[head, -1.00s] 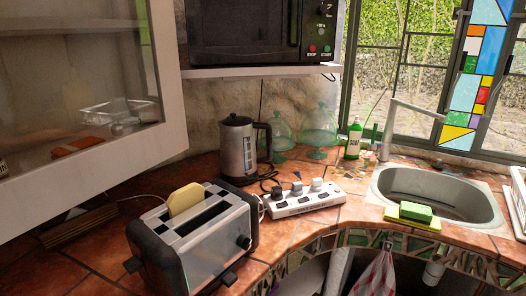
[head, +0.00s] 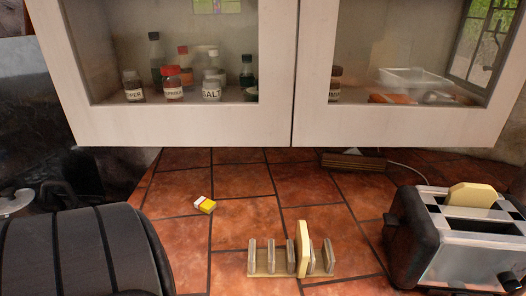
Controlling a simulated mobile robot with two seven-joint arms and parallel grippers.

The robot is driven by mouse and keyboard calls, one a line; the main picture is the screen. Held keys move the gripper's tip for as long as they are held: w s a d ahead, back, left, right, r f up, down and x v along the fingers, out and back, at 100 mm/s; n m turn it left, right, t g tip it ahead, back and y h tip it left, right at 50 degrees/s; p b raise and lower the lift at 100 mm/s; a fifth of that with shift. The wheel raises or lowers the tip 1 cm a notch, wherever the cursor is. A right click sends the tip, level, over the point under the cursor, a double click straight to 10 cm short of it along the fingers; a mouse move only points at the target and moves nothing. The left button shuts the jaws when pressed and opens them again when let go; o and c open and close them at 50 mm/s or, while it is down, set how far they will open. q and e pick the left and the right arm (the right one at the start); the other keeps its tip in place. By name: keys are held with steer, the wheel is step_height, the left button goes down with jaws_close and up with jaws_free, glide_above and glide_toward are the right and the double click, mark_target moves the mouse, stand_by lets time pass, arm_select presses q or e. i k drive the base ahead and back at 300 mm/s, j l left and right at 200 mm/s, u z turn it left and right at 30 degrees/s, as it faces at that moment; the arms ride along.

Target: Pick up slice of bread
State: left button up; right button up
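A pale yellow slice of bread (head: 474,195) stands in the rear slot of the silver and black toaster (head: 462,250) at the right, its top sticking out. Another pale slice of bread (head: 303,250) stands upright in a wooden rack (head: 265,262) with several uprights, on the tiled counter at the front middle. Neither of my grippers shows in the head view, so I cannot see their state or where they are relative to the bread.
A dark, ribbed, rounded object (head: 85,255) fills the lower left. White glass-fronted cabinets (head: 190,130) with jars hang above.

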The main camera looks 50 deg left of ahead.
mark_target(301, 245)
steer(key=u, duration=0.4)
steer(key=k+u, duration=0.15)
steer(key=u, duration=0.7)
steer(key=k+j, duration=0.05)
